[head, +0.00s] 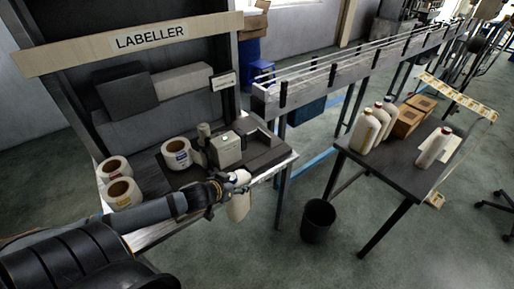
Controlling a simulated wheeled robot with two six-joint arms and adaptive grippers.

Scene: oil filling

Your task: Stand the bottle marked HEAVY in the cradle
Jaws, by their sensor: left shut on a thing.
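My left gripper (232,182) is at the front edge of the labeller bench, shut on a cream bottle (238,207). The bottle hangs roughly upright, just off the bench's front edge. No marking on it can be read, so I cannot tell whether it is the one marked HEAVY. The labelling machine (227,150) stands on the bench just behind the gripper. I cannot clearly make out a cradle there. Several similar bottles (368,132) stand on the dark table at the right, and one more bottle (433,148) stands apart there. My right gripper is not in view.
Label rolls (177,153) lie on the bench at its left and middle. The dark table (395,165) also holds cardboard boxes (408,120). A black bin (318,220) stands on the floor between bench and table. A conveyor (345,72) runs behind. Floor in front is clear.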

